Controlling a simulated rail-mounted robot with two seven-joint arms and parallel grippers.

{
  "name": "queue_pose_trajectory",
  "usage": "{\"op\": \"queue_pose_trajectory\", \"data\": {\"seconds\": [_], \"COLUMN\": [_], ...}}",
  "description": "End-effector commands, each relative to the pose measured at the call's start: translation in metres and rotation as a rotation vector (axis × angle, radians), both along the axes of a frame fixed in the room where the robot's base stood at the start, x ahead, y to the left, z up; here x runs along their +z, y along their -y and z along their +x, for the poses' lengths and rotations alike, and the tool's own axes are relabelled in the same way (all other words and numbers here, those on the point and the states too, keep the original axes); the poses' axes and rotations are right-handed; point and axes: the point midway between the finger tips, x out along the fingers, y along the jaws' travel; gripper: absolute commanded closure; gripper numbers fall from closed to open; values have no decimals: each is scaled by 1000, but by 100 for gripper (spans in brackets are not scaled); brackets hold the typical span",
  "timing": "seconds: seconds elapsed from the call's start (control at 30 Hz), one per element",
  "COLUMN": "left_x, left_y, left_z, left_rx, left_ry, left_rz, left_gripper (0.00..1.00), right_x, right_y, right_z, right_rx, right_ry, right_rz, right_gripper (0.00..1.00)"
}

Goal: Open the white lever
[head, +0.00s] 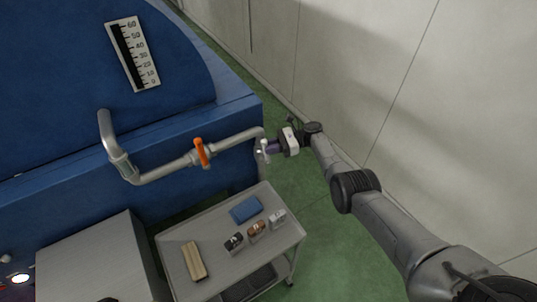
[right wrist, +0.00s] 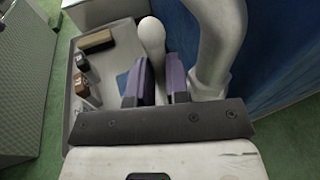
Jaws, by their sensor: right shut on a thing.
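The white lever (head: 263,152) is at the right end of the grey pipe (head: 232,142) that runs along the front of the blue tank. My right gripper (head: 269,147) reaches it from the right and is shut on it. In the right wrist view the lever's pale rounded end (right wrist: 151,35) stands up between the two purple fingers (right wrist: 159,82); the part deeper between them is hidden. The pipe bends down just to the right of the fingers there. My left gripper is not in view.
An orange lever (head: 201,152) sits mid-pipe. Below stands a grey cart (head: 215,241) with a blue item (head: 245,209), a tan block (head: 193,261) and several small items. A grey cabinet (head: 95,262) is left of it. A pale wall (head: 380,60) rises behind my right arm.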

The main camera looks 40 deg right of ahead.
Motion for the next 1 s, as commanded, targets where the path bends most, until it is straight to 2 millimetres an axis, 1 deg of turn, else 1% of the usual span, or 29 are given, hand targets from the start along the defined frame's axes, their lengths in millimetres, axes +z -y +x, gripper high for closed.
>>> {"op": "queue_pose_trajectory", "data": {"seconds": [0.03, 0.3, 0.5, 0.9, 0.93, 1.0], "left_x": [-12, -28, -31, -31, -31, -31], "left_y": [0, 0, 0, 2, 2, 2], "left_z": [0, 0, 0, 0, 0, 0], "left_rx": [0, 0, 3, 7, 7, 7], "left_ry": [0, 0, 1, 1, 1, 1], "left_rz": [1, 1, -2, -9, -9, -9], "left_gripper": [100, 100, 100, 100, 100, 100], "right_x": [-5, -4, -3, -3, -3, -3], "right_y": [3, 11, 13, 13, 13, 13], "right_z": [0, -2, -2, -3, -3, -3], "right_rx": [-2, -3, -3, -4, -4, -3], "right_ry": [8, 22, 25, 22, 22, 23], "right_rz": [26, 121, 148, 153, 153, 152], "right_gripper": [100, 100, 100, 100, 82, 76]}}
